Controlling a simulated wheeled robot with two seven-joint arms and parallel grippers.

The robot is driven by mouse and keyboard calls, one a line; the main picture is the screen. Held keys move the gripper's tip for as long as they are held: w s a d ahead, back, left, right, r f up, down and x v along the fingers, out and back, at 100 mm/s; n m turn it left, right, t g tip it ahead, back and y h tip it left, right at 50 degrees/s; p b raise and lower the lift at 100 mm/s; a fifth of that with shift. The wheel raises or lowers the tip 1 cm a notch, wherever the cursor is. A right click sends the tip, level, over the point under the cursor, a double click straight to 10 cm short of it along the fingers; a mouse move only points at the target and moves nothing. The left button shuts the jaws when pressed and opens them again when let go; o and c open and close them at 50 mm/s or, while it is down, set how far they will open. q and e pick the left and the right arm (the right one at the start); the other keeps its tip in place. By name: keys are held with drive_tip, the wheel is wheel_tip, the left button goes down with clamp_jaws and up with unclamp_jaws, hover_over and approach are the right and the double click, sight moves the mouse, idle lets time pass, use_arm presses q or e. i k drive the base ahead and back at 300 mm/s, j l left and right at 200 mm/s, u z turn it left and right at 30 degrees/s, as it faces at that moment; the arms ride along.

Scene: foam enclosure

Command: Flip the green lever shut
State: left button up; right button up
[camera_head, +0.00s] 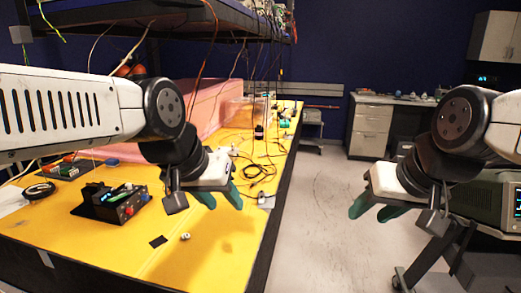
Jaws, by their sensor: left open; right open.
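My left gripper (222,196) hangs over the right part of the yellow table, with its green fingers spread and nothing between them. My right gripper (372,210) is open and empty, out over the floor to the right of the table. A black device (112,204) with a lit display and a red knob sits on the table, left of my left gripper and apart from it. Small green parts show near its top, but I cannot tell whether one is a lever. A small green object (284,123) lies at the table's far end, too small to make out.
The yellow table (200,262) has a pink foam wall (205,108) along its back. Black cables (262,170) lie behind my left gripper. A small white cube (185,237) and a black square (158,241) lie near the front. A shelf hangs above; open floor is right.

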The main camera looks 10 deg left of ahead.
sight(122, 194)
drive_tip(key=u, duration=1.7)
